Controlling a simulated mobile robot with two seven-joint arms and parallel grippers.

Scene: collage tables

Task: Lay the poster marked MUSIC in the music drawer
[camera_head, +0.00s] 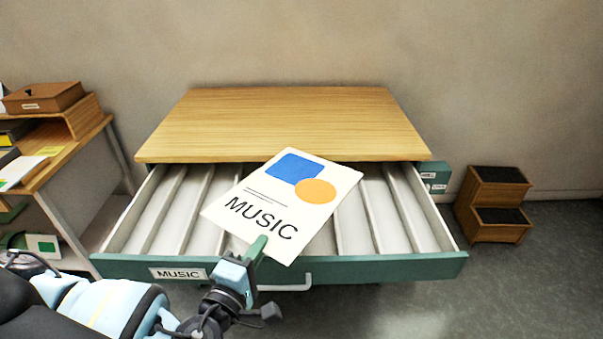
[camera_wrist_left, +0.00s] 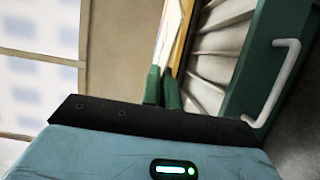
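The white poster (camera_head: 281,205) marked MUSIC, with a blue shape and an orange oval, is tilted above the open music drawer (camera_head: 400,269) in the head view. My left gripper (camera_head: 257,249) is shut on the poster's near edge. In the left wrist view the two green fingers (camera_wrist_left: 162,88) are close together, with the poster (camera_wrist_left: 168,35) seen edge-on between them. The drawer has a green front with a MUSIC label and a pale handle, and pale ridges inside. The poster hides the drawer's middle. My right gripper is not in view.
The wooden cabinet top (camera_head: 285,122) is bare behind the drawer. A side desk (camera_head: 68,165) with a wooden box (camera_head: 44,97) and papers stands at left. A small step stool (camera_head: 493,205) stands on the floor at right.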

